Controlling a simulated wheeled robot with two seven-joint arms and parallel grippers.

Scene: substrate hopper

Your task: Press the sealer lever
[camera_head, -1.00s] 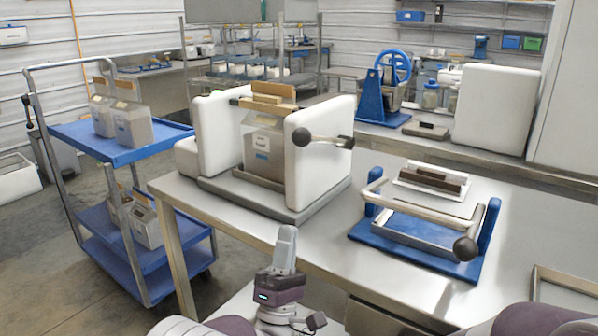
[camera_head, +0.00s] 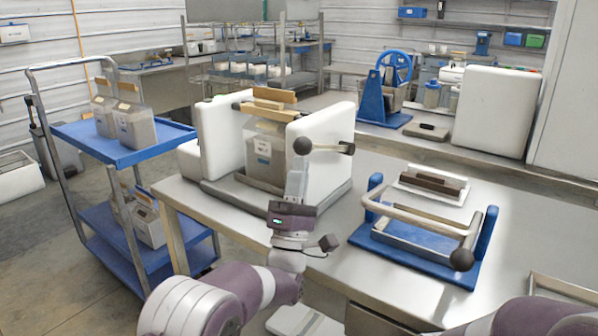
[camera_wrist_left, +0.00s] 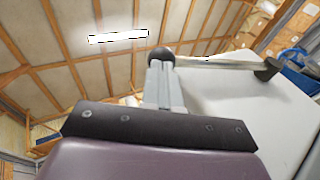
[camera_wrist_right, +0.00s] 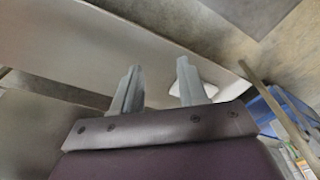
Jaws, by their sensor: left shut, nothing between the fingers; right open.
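The sealer is a white machine (camera_head: 318,125) on the metal bench, with a filled bag (camera_head: 265,152) standing between its two white side blocks. Its lever is a bar with a black ball knob (camera_head: 303,146) on the right block. My left gripper (camera_head: 298,172) is shut and empty, pointing up just below the knob. In the left wrist view, the closed fingers (camera_wrist_left: 165,75) overlap the knob (camera_wrist_left: 160,56) and the lever bar (camera_wrist_left: 215,62) runs right; contact cannot be told. My right gripper (camera_wrist_right: 160,85) is open and empty in its wrist view.
A blue-based frame (camera_head: 430,262) with a bar and black knob stands right on the bench. A blue cart (camera_head: 125,146) with bags is at the left. A white block (camera_head: 495,110) and a blue wheeled device (camera_head: 372,100) stand behind. Bench between sealer and frame is narrow but clear.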

